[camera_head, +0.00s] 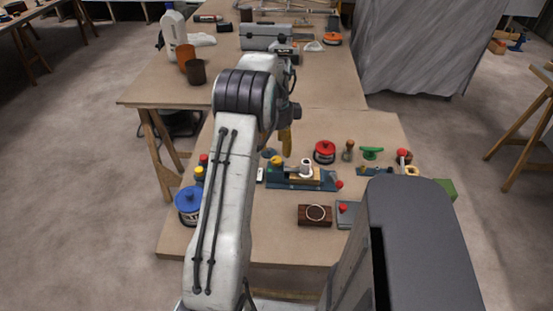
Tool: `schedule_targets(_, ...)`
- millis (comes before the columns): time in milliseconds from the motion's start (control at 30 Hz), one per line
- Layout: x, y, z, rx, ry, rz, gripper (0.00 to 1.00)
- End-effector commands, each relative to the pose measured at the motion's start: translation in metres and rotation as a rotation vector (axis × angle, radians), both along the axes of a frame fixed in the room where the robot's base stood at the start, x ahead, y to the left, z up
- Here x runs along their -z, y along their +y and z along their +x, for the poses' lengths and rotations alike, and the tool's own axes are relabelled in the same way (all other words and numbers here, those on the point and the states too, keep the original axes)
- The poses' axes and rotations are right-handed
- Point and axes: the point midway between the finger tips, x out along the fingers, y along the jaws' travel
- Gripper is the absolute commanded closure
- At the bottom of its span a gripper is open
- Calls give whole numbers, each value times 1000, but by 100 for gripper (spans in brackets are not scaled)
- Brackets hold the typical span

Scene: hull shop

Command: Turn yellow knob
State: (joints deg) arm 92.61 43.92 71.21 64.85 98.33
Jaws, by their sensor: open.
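A small yellow knob (276,160) stands on the left end of a blue bench device (300,183), which also carries a white-topped upright part and a tan block. My arm rises from the bottom of the view and bends over the bench. My gripper (286,140) appears to hang down behind the arm, with an ochre finger showing just above and slightly right of the knob. It seems apart from the knob, but the gap in depth is hard to judge. Much of the gripper is hidden by the arm, and nothing shows held in it.
A second yellow-topped item (199,172) and a blue tin (188,203) stand at left. A red tin (324,152) sits behind the device, and a brown box (315,215) in front. A toolbox (265,37) stands on the rear table.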

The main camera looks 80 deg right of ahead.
Motion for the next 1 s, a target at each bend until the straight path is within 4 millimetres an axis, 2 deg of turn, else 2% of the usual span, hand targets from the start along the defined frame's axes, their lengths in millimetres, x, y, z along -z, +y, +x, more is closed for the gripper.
schedule_targets(200, 29, 1, 0, -1, -1, 3, 43)
schedule_targets(400, 49, 0, 0, -2, 0, 2, 43)
schedule_targets(600, 59, 0, 0, -2, 0, 1, 43)
schedule_targets(933, 60, 0, 0, -3, 0, 0, 41)
schedule_targets(1000, 60, 0, 0, -3, 0, 0, 48)
